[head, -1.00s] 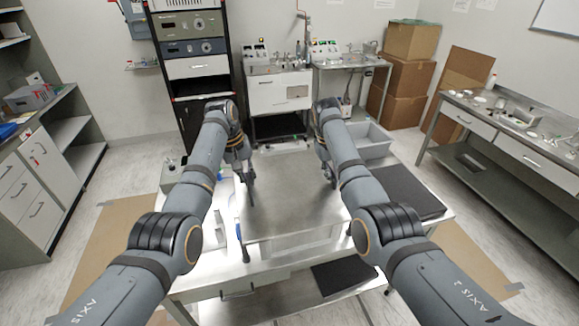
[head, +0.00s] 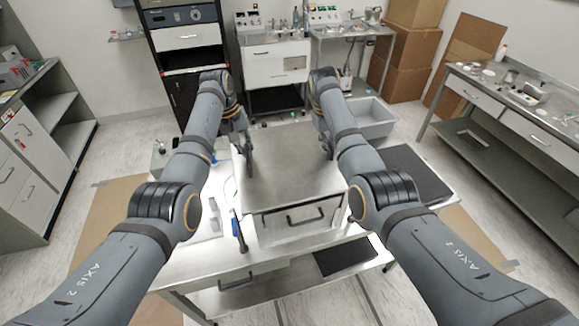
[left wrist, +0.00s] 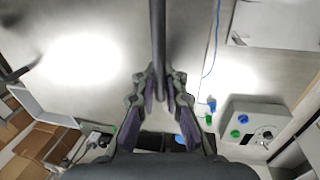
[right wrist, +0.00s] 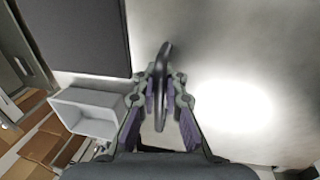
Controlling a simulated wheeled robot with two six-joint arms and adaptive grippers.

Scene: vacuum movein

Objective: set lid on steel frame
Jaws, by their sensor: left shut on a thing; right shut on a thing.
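The lid (head: 290,165) is a broad brushed-steel plate, held about level above the middle of the bench. My left gripper (head: 249,165) is at its left side, shut on a dark bar handle (left wrist: 158,45), which shows between the fingers in the left wrist view. My right gripper (head: 328,148) is at its right side, shut on another dark handle (right wrist: 163,75). A pale front with a dark bar handle (head: 305,218) shows just below the lid's front edge, probably the steel frame's side. The lid hides the rest, and I cannot tell whether they touch.
A control box with coloured buttons (left wrist: 250,128) stands at the back left. A grey bin (head: 372,120) and a black mat (head: 408,172) are on the right. Side benches stand beyond.

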